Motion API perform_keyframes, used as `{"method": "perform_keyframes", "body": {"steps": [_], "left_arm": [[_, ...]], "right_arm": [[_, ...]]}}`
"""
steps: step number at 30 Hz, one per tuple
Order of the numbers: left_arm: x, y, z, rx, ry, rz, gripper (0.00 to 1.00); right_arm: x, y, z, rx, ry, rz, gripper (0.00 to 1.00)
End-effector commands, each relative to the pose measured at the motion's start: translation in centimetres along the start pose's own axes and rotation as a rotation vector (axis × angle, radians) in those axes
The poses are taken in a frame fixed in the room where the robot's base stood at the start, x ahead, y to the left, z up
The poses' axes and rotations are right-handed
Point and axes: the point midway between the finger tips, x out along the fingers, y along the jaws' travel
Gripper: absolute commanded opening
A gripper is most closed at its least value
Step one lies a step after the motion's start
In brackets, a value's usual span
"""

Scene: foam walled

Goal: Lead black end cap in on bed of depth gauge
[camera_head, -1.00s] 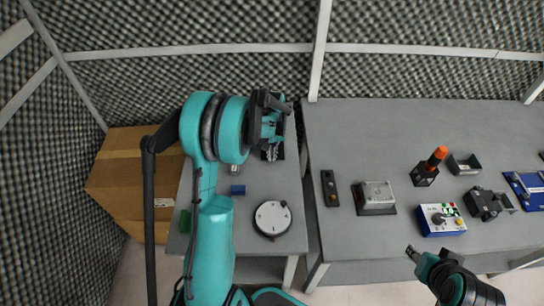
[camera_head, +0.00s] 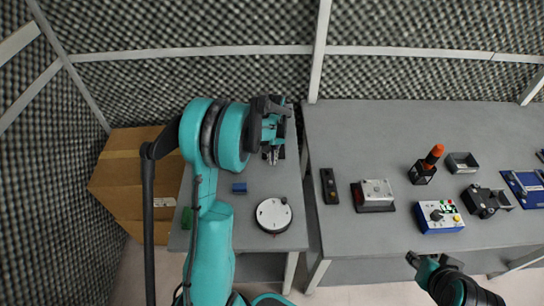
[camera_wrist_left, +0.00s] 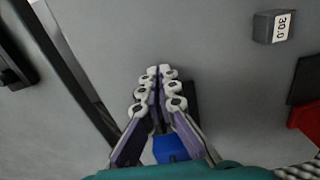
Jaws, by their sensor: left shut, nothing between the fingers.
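My left gripper (camera_head: 272,157) hangs over the small left table, under the teal wrist, and is shut and empty. In the left wrist view its finger pads (camera_wrist_left: 158,88) meet. Behind them are a dark block (camera_wrist_left: 190,98) and a blue part (camera_wrist_left: 170,148), partly covered by the fingers; these may belong to the depth gauge, but I cannot tell. In the head view, black parts beside the gripper are mostly hidden by it. I cannot make out a separate black end cap. My right gripper (camera_head: 412,259) is at the right table's front edge, its jaws unclear.
A round white-topped device (camera_head: 273,215) and a blue block (camera_head: 239,187) sit on the left table. A gap separates the two tables. Several devices, including a blue control box (camera_head: 439,216), fill the right table's front.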

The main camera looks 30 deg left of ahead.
Motion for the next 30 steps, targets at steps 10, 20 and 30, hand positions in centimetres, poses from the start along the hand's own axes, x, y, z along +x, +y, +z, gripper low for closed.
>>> {"method": "perform_keyframes", "body": {"steps": [10, 20, 30], "left_arm": [[-7.8, 0.0, 0.0, 0.000, 0.000, 0.000, 0.00], [-9.6, 0.0, 0.0, 0.000, -0.001, 0.000, 0.00], [-8.4, -0.1, -0.5, -0.006, 0.055, -0.005, 0.45]], "right_arm": [[-2.4, 0.0, -1.8, 0.000, 0.001, 0.000, 0.40], [-2.7, 0.0, -2.0, 0.000, 0.001, 0.000, 0.40], [-2.3, 0.0, -1.7, 0.000, 0.001, 0.000, 0.40]]}}
